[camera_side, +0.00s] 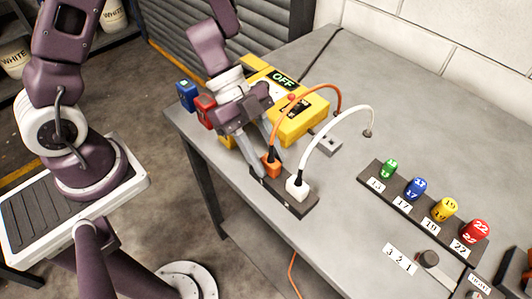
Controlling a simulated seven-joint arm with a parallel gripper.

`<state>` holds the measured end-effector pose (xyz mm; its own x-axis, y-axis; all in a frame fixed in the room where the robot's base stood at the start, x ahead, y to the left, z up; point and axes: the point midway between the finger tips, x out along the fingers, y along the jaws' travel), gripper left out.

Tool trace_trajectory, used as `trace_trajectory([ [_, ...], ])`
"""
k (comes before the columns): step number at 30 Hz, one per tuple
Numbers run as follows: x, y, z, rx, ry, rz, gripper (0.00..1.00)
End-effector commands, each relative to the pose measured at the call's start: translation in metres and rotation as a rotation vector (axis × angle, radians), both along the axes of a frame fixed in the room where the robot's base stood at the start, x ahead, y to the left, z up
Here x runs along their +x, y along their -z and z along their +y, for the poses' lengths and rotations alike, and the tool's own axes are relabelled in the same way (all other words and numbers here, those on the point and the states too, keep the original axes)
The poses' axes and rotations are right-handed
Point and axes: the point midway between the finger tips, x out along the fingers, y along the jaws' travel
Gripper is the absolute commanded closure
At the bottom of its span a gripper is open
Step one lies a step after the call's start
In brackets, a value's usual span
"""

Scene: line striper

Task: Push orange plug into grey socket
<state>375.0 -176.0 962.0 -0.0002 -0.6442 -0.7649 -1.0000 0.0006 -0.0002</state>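The orange plug (271,168) stands upright in a dark holder block (283,199) near the table's front edge, with an orange cable arching up from it to the right. A small grey box, which looks like the grey socket (329,145), lies on the table to the right, beside the yellow box. My gripper (270,172) points down at the orange plug, one finger on each side of it. Whether the fingers press on the plug or stand slightly apart from it cannot be told.
A white plug (297,188) with an arching white cable stands in the same holder, close right of the orange plug. The yellow box (300,122) with an OFF sign lies behind. A rack of numbered coloured knobs (421,207) stands at right. Blue (187,95) and red (205,110) blocks are at left.

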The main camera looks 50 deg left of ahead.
Motion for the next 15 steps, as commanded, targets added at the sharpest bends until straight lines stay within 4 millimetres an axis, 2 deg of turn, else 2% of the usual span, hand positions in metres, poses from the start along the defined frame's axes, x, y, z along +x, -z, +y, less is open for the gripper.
trace_trajectory([
  [1,0.0000,0.0000,0.0000,0.000,0.000,0.000,0.78],
  [4,0.0000,0.0000,0.0000,0.000,0.000,0.000,0.97],
  [5,0.0000,0.0000,0.0000,0.000,0.000,0.000,1.00],
  [15,0.0002,-0.0035,-0.0002,-0.001,-0.001,-0.001,1.00],
])
